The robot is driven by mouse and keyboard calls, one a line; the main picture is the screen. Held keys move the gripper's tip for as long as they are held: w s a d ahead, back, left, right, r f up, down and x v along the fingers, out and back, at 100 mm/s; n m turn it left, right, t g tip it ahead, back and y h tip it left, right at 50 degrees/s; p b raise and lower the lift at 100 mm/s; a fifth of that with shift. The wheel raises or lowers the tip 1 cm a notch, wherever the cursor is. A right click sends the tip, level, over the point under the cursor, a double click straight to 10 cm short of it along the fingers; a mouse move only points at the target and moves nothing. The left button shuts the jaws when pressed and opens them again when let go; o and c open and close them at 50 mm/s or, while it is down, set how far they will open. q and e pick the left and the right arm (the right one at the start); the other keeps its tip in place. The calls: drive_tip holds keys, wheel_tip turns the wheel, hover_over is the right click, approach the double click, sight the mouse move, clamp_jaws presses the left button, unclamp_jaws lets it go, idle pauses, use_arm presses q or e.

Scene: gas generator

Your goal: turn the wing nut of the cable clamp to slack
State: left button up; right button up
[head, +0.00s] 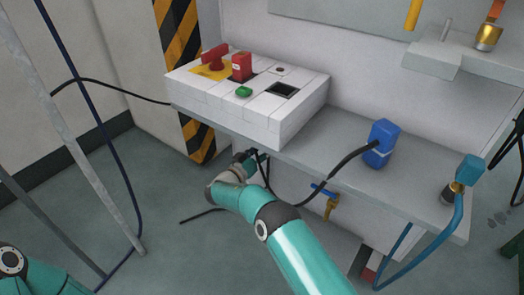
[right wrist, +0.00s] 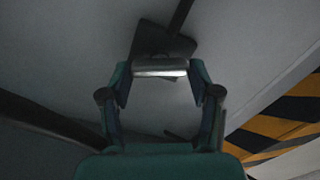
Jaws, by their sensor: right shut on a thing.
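My right gripper (head: 256,162) is at the front edge of the shelf, just below the white control box. In the right wrist view its two fingertips (right wrist: 160,72) stand on either side of a pale, bar-like piece, which I take for the wing nut (right wrist: 160,68), and are shut on it. A dark plate (right wrist: 165,43), apparently part of the cable clamp, lies behind it, with a dark rod or cable running up from it. In the head view the clamp and wing nut are hidden by my gripper and wrist. My left gripper is out of view.
The white control box (head: 285,115) carries a red handle (head: 214,56), a red block (head: 242,66) and a green button (head: 244,91). A blue plug (head: 382,142) with a black cable stands on the grey shelf (head: 420,197). A brass tap (head: 330,207) hangs below. Metal poles stand left.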

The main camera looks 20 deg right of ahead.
drive_tip(key=shift+a+f+n, duration=0.1)
drive_tip(key=shift+f+n, duration=0.1)
drive_tip(key=shift+n, duration=5)
drive_tip(key=shift+d+f+n, duration=0.1)
drive_tip(key=shift+f+n, duration=0.1)
drive_tip(key=shift+n, duration=5)
drive_tip(key=shift+a+f+n, duration=0.1)
drive_tip(key=shift+f+n, duration=0.1)
drive_tip(key=shift+n, duration=5)
drive_tip(key=shift+s, duration=0.1)
drive_tip(key=o, duration=0.9)
drive_tip(key=shift+f, duration=0.1)
drive_tip(key=shift+o, duration=1.2)
drive_tip(key=shift+r, duration=0.2)
